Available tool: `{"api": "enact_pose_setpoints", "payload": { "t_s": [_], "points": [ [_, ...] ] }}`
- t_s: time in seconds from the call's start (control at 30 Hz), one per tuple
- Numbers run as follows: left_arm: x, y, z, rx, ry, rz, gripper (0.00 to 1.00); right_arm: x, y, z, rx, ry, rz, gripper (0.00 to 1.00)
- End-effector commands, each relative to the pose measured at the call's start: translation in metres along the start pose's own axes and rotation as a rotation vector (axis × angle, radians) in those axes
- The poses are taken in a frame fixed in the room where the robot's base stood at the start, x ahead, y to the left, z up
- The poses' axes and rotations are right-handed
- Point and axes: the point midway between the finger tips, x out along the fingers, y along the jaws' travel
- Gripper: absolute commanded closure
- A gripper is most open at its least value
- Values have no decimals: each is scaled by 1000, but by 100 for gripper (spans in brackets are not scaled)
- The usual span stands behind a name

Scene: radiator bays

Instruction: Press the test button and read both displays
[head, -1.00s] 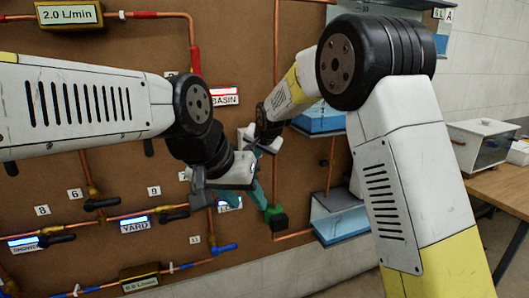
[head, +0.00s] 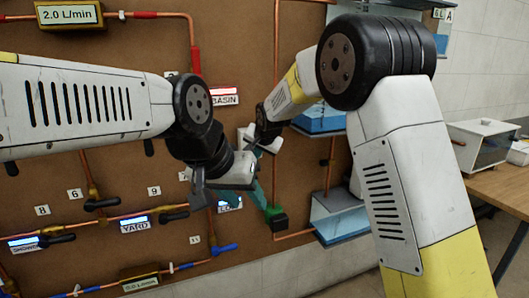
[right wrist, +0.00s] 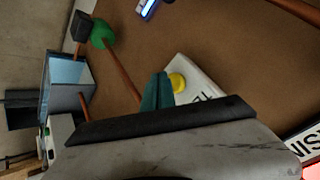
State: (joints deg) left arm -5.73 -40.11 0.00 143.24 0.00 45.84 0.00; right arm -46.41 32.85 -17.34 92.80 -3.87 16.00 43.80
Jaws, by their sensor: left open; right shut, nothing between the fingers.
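The upper display (head: 68,14) at the top left of the board reads 2.0 L/min. The lower display (head: 141,281) at the bottom is small and seems to read 0.0 L/min. The yellow test button (right wrist: 177,82) sits on a white box (right wrist: 195,75) with partly hidden lettering in the right wrist view. My right gripper (right wrist: 157,92) is shut and empty, its teal fingers close beside the button; contact cannot be told. It also shows in the head view (head: 264,146). My left gripper (head: 250,190) is open and empty, just below it.
Copper pipes, black-handled valves (head: 100,203) and a blue-handled valve (head: 226,248) stand out from the brown board. A green fitting (head: 275,211) is just below my left gripper. Clear water tanks (head: 340,215) hang at the right. A wooden table (head: 495,188) stands further right.

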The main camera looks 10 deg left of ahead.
Motion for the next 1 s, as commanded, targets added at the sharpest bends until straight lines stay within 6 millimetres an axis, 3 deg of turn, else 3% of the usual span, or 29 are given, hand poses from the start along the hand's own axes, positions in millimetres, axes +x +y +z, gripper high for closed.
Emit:
{"api": "enact_pose_setpoints", "payload": {
  "t_s": [1.0],
  "points": [
    [0,0,0,0,0,0,57,6,-4,-4,0,-1,0,100]
  ]
}}
